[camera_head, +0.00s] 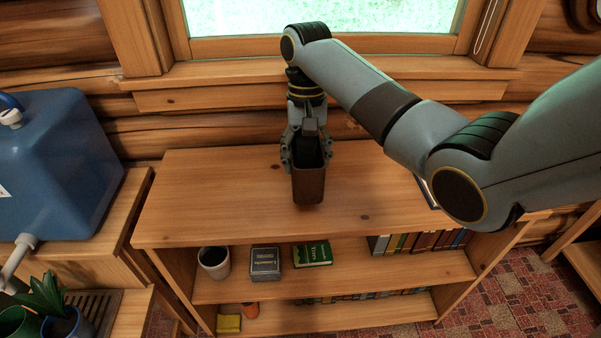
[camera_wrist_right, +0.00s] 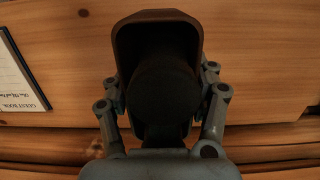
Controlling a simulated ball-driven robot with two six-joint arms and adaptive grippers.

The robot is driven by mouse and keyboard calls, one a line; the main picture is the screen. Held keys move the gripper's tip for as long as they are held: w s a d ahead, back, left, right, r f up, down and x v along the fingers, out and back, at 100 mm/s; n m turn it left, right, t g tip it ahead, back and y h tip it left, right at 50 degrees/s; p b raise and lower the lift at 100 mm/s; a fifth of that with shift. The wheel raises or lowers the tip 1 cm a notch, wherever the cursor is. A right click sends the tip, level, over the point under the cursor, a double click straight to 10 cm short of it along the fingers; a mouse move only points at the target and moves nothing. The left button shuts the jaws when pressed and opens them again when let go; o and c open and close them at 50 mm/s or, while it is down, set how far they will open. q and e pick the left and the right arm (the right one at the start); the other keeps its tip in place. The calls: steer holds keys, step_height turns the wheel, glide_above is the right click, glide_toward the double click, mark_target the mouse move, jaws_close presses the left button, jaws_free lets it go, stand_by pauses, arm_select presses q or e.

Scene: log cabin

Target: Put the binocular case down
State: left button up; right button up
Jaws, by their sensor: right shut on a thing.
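The binocular case (camera_head: 308,186) is a dark brown, upright, open-topped box. It is at the top of the bookshelf, above or on the bare wooden top (camera_head: 220,185); I cannot tell whether its base touches. My right gripper (camera_head: 307,155) is shut on the case, with its fingers at either side. In the right wrist view the case (camera_wrist_right: 125,45) fills the middle, its inside dark, between the fingers of my right gripper (camera_wrist_right: 160,100). My left gripper is not in view.
A guest book (camera_wrist_right: 18,85) lies on the shelf top, partly hidden by my right arm in the head view. A blue water container (camera_head: 60,160) stands left.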

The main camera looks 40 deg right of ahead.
steer(key=shift+w+a+f, duration=0.3)
steer(key=shift+w+a, duration=0.05)
steer(key=shift+w, duration=0.15)
steer(key=shift+w+a+f, duration=0.1)
steer(key=shift+f, duration=0.45)
step_height(320, 180, down, 3)
steer(key=shift+f, duration=0.1)
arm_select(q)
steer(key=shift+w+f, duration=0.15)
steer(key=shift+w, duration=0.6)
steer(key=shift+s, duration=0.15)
arm_select(e)
steer(key=o, duration=1.2)
steer(key=shift+f, duration=0.15)
steer(key=shift+o, duration=0.2)
